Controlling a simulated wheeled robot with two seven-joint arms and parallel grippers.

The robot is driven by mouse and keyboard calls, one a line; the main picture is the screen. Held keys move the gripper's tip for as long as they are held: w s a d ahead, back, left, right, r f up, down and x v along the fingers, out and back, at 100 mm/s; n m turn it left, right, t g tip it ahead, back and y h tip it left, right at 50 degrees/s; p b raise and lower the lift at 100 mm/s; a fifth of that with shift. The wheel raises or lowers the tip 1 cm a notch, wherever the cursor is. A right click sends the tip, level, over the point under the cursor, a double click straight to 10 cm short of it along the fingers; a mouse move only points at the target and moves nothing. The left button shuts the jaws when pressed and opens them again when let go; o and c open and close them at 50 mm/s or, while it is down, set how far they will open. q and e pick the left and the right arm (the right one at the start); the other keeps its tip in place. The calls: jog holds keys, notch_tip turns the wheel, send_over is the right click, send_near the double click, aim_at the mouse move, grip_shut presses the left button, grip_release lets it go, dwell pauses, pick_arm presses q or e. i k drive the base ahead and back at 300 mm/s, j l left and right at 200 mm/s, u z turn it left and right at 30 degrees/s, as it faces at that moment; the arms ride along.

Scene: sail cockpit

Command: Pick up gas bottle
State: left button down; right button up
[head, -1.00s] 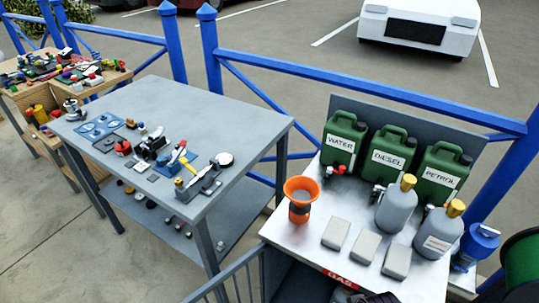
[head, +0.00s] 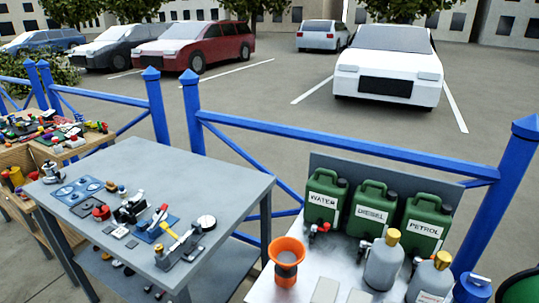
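Two grey gas bottles with yellow caps stand on the metal-topped table at the right in the head view. One gas bottle (head: 383,266) stands in front of the green cans. The other gas bottle (head: 428,281) stands to its right and nearer, with a pale label and its lower part cut off by the picture's bottom edge. Both look upright. Neither of my grippers shows in the head view.
Green cans marked WATER (head: 323,200), DIESEL (head: 371,213) and PETROL (head: 423,228) stand behind the bottles. An orange funnel (head: 287,251) stands to their left. A grey workbench (head: 150,165) holds fittings. A blue railing (head: 340,148) runs behind. Asphalt with parked cars lies beyond.

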aim_at(432, 281)
jog(key=z, duration=1.35)
